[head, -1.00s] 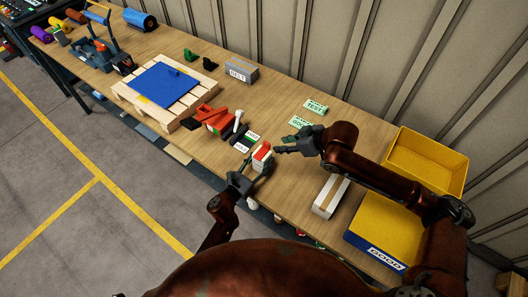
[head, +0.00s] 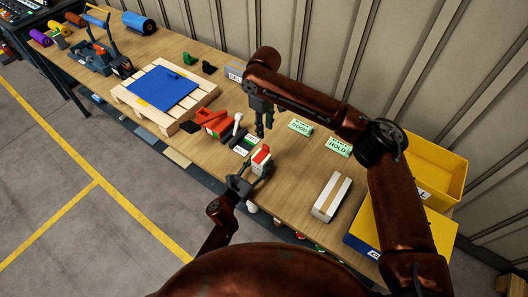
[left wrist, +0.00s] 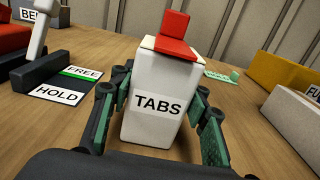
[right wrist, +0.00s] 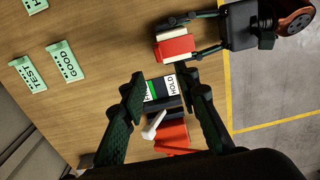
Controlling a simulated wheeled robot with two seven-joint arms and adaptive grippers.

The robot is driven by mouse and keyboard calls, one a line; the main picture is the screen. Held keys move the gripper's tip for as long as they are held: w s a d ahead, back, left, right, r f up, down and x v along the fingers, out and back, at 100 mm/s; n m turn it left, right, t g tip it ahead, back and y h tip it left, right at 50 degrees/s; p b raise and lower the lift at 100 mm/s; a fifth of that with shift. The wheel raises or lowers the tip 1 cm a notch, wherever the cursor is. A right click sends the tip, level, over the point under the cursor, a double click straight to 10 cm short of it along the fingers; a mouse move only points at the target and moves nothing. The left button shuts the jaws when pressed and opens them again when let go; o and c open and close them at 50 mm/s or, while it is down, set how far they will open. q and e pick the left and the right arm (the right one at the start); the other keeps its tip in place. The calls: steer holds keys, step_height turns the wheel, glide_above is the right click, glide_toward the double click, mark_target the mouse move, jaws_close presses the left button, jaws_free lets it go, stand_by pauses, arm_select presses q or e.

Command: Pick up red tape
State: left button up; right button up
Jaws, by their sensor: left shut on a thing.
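A white box labelled TABS (left wrist: 152,125) stands upright between the fingers of my left gripper (head: 247,177). A red piece (left wrist: 174,36) sticks up from its top, with a red strip and a pale layer under it. In the head view the red top (head: 261,153) shows above the gripper. My left gripper is shut on the box at the table's near edge. My right gripper (right wrist: 160,78) is open and empty, pointing down above the FREE/HOLD plate (right wrist: 160,88).
A red clamp with a white lever (head: 238,122) stands left of the box. Green GOOD (head: 300,127) and HOLD (head: 338,147) signs lie behind. A taped carton (head: 332,197) and yellow bins (head: 440,170) are at right. A blue plate (head: 162,87) rests on a pallet.

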glide_above(266, 146)
steer(key=f, duration=0.5)
steer(key=shift+w+a+f, duration=0.1)
steer(key=shift+w+a, duration=0.05)
steer(key=shift+a, duration=0.05)
steer(key=shift+d+f, duration=0.2)
steer(key=shift+f, duration=2.5)
jaws_close()
